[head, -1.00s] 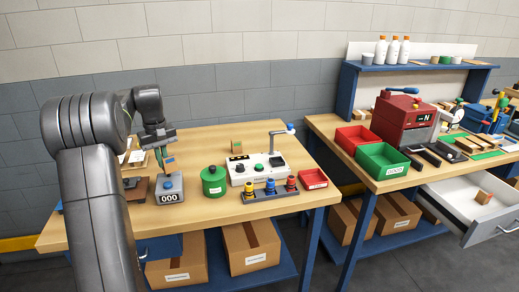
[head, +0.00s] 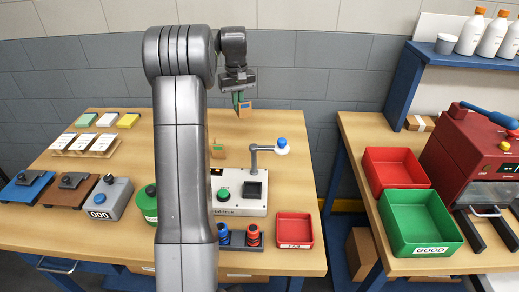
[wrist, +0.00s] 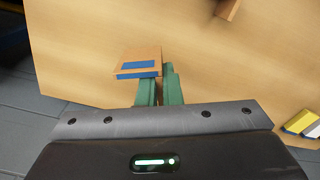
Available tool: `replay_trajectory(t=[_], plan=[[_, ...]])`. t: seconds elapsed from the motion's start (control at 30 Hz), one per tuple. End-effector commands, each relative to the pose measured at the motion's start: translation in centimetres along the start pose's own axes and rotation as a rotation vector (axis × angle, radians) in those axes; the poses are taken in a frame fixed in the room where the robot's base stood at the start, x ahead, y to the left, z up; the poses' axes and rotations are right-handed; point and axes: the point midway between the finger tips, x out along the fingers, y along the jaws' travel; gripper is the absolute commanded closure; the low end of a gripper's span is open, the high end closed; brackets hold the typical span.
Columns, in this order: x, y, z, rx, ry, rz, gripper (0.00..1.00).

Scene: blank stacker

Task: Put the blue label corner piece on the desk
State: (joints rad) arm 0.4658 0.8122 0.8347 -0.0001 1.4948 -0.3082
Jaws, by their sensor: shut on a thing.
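My gripper (head: 239,98) is above the back right part of the wooden desk (head: 290,175). Its green fingers (wrist: 160,88) are shut on the blue label corner piece (head: 245,108), a small wooden piece. In the wrist view the piece (wrist: 128,71) shows a blue patch on its face and a blue edge, and juts to the left of the fingers. It appears to be held clear of the desk top, which fills much of the wrist view (wrist: 230,70).
A small wooden piece with green (head: 217,152) stands on the desk behind the control box with a lamp arm (head: 262,150). A red tray (head: 295,229) is at the front right. A second table with red (head: 396,170) and green (head: 418,222) bins is at right, across a gap.

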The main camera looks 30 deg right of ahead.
Motion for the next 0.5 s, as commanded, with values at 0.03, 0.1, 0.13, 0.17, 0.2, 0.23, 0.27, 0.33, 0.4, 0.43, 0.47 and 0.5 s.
replay_trajectory(t=[0.03,0.1,0.13,0.17,0.2,0.23,0.27,0.33,0.4,0.43,0.47,0.5], plan=[[0.2,-0.1,0.0,-0.001,-0.001,-0.001,1.0],[1.1,-0.1,0.0,-0.001,-0.003,-0.001,1.0],[1.6,-0.1,0.0,-0.001,-0.003,-0.001,1.0],[2.2,-0.1,0.1,-0.001,-0.004,-0.002,1.0],[3.0,-0.1,0.1,-0.001,-0.003,-0.001,1.0],[3.6,-0.1,0.1,-0.001,-0.004,-0.001,1.0],[4.2,-0.1,0.1,-0.001,-0.003,-0.001,1.0],[5.2,-0.1,0.0,0.0,-0.003,-0.001,1.0],[5.9,0.0,0.0,0.0,-0.002,-0.001,1.0],[6.1,0.0,0.0,0.0,-0.002,-0.001,1.0],[6.3,0.0,0.0,0.0,-0.001,0.0,1.0],[6.5,0.0,0.0,0.0,-0.001,0.0,1.0]])
